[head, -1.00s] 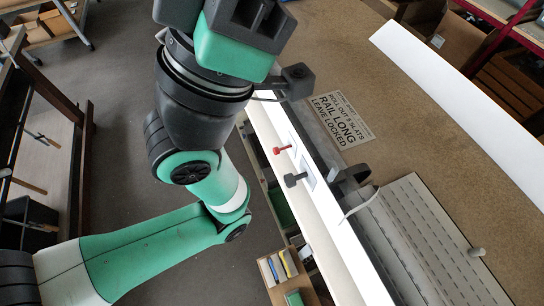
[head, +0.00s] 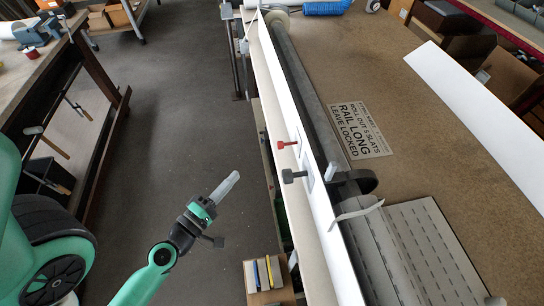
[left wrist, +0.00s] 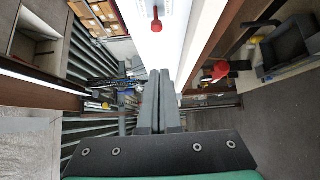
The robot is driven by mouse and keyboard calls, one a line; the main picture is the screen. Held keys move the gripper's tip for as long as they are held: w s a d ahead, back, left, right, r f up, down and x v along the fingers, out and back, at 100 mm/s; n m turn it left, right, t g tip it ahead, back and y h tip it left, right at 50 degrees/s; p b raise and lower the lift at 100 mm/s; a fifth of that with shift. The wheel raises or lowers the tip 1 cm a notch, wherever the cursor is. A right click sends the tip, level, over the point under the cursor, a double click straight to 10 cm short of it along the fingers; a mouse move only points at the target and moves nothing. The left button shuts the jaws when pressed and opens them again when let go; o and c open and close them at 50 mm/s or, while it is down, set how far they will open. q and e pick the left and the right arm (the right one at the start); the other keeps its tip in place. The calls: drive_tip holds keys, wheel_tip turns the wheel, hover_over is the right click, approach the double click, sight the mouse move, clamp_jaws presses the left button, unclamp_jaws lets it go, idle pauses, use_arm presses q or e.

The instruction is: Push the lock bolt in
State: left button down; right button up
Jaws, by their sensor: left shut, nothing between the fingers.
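A red-headed pin (head: 286,143) and a dark grey-headed pin (head: 293,175) stick out of the side of the long white rail (head: 312,185). No label shows which one is the lock bolt. The red pin also shows in the left wrist view (left wrist: 155,22), ahead of the fingertips. My left gripper (head: 230,184) is shut and empty, in the air left of the rail, apart from both pins. Its closed fingers also show in the left wrist view (left wrist: 157,100). My right gripper is out of sight.
A dark roller (head: 303,90) runs along the rail, with grey slats (head: 425,245) beside it. A sign (head: 360,130) on the bench reads "roll out 5 slats, rail long, leave locked". A small box (head: 268,280) stands below. The floor left of the rail is open.

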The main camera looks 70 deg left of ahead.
use_arm(q)
drive_tip(key=p, duration=0.8)
approach(287, 144)
drive_tip(key=a, duration=0.1)
drive_tip(key=w+a, duration=0.1)
drive_tip(key=a, duration=0.1)
drive_tip(key=w+a, duration=0.1)
drive_tip(key=a, duration=0.1)
drive_tip(key=shift+w+f, duration=0.2)
drive_tip(key=shift+w, duration=0.05)
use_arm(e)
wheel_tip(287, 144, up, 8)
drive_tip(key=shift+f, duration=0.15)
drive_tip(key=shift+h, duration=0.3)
